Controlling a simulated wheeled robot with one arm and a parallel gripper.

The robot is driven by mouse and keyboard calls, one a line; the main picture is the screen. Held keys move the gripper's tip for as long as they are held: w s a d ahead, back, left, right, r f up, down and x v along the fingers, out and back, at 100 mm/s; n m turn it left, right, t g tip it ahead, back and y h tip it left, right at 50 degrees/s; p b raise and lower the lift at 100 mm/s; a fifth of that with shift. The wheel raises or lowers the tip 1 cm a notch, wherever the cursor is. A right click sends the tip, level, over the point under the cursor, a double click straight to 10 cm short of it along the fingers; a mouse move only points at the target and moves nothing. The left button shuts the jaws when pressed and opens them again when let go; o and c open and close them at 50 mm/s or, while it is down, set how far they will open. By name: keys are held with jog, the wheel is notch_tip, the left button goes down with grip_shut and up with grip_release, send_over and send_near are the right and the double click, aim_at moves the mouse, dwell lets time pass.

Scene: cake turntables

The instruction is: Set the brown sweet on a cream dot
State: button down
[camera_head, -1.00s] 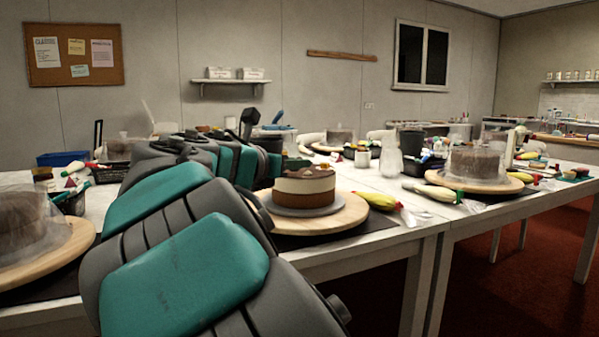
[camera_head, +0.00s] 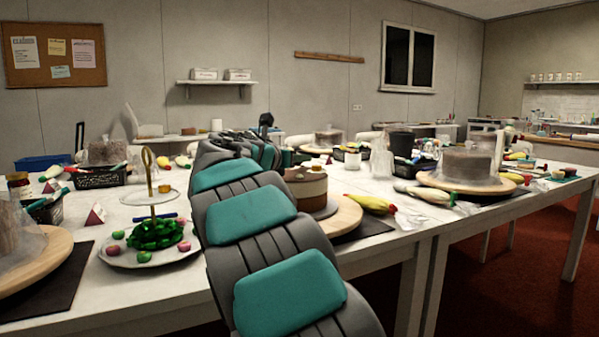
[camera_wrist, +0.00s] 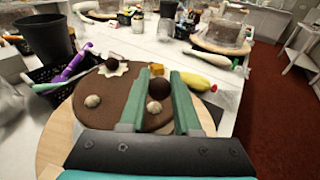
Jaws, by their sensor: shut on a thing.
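The brown sweet (camera_wrist: 158,88) is a dark ball held between the two teal fingers of my gripper (camera_wrist: 160,80) in the wrist view. It is over the brown top of the cake (camera_wrist: 120,119). A cream dot (camera_wrist: 154,107) shows between the fingers, below the sweet in the picture; whether they touch cannot be told. Another cream dot (camera_wrist: 92,101) lies bare to the left. A second brown ball (camera_wrist: 112,60) is at a pale, jagged-edged patch near the far edge. In the head view the layered cake (camera_head: 308,190) is partly behind my arm, and my fingers are hidden.
The cake stands on a round wooden turntable (camera_head: 345,217). A yellow piping bag (camera_head: 370,203) lies on its right. A tiered stand (camera_head: 150,257) with green and pink pieces stands left of my arm. A black basket (camera_wrist: 62,79) and dark cup (camera_wrist: 45,38) are beyond the cake.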

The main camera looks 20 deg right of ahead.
aim_at(299, 178)
jog(key=shift+w+d, duration=0.45)
jog(key=shift+w+d+f, duration=0.1)
jog(key=shift+f, duration=0.25)
jog(key=shift+f+b, duration=0.6)
jog(key=shift+f, duration=0.85)
jog(key=shift+f, duration=0.15)
jog(key=c, duration=0.6)
grip_release()
